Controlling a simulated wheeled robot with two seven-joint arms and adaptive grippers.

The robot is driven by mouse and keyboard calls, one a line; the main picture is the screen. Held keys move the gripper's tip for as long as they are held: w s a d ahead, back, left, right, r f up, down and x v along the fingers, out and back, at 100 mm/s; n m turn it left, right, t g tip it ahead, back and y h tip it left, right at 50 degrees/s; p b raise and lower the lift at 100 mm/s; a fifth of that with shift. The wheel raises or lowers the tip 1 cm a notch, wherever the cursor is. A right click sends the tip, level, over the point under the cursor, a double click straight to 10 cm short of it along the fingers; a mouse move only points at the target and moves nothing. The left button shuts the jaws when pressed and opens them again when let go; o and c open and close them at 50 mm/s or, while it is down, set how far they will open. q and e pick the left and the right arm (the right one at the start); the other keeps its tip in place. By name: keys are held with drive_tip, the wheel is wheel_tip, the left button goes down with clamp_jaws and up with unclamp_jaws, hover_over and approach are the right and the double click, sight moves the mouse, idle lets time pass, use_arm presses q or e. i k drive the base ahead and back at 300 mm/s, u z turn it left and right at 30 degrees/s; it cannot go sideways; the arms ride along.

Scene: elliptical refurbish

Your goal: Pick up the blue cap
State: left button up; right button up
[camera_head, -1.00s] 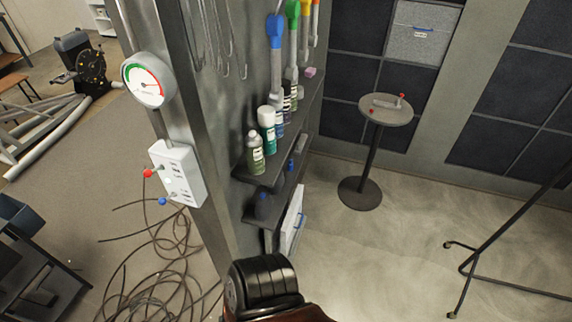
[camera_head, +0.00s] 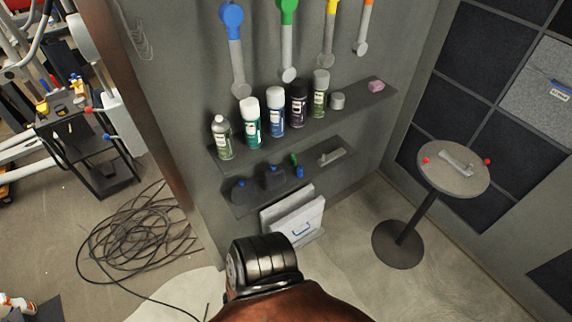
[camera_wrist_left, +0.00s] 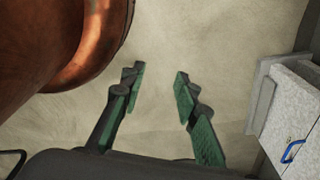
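A small blue piece (camera_head: 300,172), which may be the blue cap, is on the lower wall shelf (camera_head: 318,172) in the head view, just right of a dark bottle-like thing. Two dark containers (camera_head: 244,191) on the same shelf have small blue tops (camera_head: 273,167); I cannot tell which blue part is the cap. My left gripper (camera_wrist_left: 158,76) is open and empty in the left wrist view, above bare floor, with green pads on its fingers. It is apart from the shelf. My right gripper is not in view.
Several spray cans (camera_head: 252,124) stand on the upper shelf (camera_head: 345,112), under hanging tools (camera_head: 235,50). White panels (camera_head: 292,216) lean below the shelves; a pale box (camera_wrist_left: 290,110) is right of my left gripper. A round table (camera_head: 455,177) stands right. Cables (camera_head: 135,235) lie left.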

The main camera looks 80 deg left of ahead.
sight(299, 170)
drive_tip(key=u, duration=0.95)
drive_tip(key=i, duration=0.95)
drive_tip(key=u, duration=1.15)
